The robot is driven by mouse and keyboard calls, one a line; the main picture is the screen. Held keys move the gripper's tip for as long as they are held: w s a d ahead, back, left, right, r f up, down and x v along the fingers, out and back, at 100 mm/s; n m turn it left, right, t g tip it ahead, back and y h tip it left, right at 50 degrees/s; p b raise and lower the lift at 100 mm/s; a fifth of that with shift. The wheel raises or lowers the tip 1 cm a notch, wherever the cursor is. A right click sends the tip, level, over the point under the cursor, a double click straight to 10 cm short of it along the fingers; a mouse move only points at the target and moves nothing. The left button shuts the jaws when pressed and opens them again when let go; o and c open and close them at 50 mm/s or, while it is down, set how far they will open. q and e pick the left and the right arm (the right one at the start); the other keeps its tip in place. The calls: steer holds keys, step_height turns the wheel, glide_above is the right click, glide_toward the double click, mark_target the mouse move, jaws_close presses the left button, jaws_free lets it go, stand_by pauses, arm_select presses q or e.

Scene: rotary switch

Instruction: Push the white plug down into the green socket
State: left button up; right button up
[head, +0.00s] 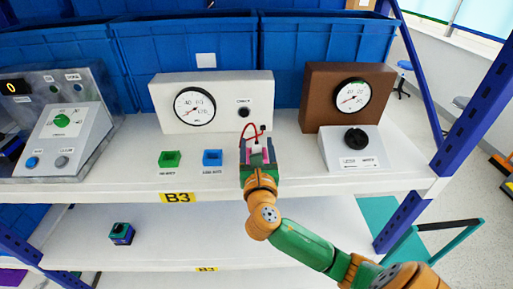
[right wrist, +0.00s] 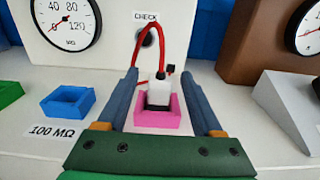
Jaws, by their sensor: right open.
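The white plug (right wrist: 158,92) stands upright in the pink socket (right wrist: 160,117), with a red cable rising from it to the white meter box. How deep it sits is hidden by the socket's front wall. My right gripper (right wrist: 159,75) is open, one finger on each side of the plug with gaps between; in the head view the gripper (head: 257,153) covers most of the plug and socket. The green socket (head: 170,159) is empty on the shelf to the left; its edge shows in the right wrist view (right wrist: 8,93). My left gripper is not in view.
An empty blue socket (head: 212,158) stands between the green socket and my right gripper. The white meter box (head: 225,88) and brown meter box (head: 316,86) stand behind. A grey box with a black knob (head: 355,139) is on the right, a control panel (head: 67,140) on the left.

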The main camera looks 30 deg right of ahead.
steer(key=shift+w+d+f, duration=0.2)
steer(key=shift+w+d, duration=0.05)
steer(key=shift+w, duration=0.1)
steer(key=shift+s+a+r, duration=0.1)
steer(key=shift+s, duration=0.1)
steer(key=c, duration=0.9)
jaws_close()
